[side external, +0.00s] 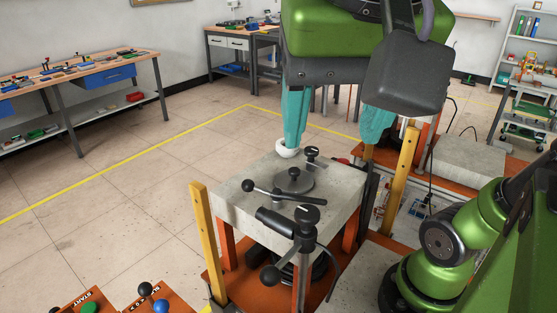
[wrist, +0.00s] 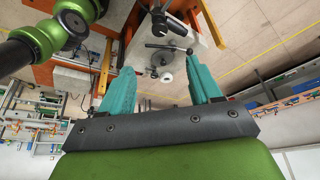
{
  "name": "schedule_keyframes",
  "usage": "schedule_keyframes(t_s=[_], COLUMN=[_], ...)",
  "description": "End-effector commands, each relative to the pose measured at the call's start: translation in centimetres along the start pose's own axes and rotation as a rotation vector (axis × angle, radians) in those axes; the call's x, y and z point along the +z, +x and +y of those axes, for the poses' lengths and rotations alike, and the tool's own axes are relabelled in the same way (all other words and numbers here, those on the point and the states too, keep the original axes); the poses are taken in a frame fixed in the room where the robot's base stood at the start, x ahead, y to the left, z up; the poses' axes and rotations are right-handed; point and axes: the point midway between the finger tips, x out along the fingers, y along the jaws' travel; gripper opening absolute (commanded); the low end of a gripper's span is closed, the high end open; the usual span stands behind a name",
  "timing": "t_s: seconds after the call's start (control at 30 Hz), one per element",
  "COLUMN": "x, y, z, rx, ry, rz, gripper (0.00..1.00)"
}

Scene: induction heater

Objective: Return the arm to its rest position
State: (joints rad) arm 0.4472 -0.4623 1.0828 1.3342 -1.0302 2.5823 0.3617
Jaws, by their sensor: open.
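My gripper (side external: 330,142) is open, its two teal fingers wide apart, above the far side of the heater stand. It also shows in the wrist view (wrist: 160,78), with nothing held between the fingers. The heater's grey block top (side external: 337,196) carries a dark round plate (side external: 293,181) with a knob and black lever handles (side external: 270,193). A small white round part (side external: 287,149) sits at the block's far edge, just below one fingertip in the side view.
Yellow posts (side external: 202,230) stand at the heater's orange base. A control panel with a green START button (side external: 89,306) is at the lower left. A workbench (side external: 85,75) stands at the left, a shelf (side external: 520,50) at the right. Floor left of the heater is clear.

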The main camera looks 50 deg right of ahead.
Motion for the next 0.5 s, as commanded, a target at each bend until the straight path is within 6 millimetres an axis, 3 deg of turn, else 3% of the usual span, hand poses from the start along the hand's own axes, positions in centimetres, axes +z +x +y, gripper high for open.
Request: schedule_keyframes(t_s=[0.17,0.27,0.5], x=[-1.4,-4.0,-10.5], y=[0.7,3.3,12.4], z=[-0.8,-1.5,-0.5], rx=[-0.022,-0.020,-0.134], ry=[-0.115,-0.233,-0.468], rz=[0.057,0.094,0.127], gripper=[0.63,0.63,0.63])
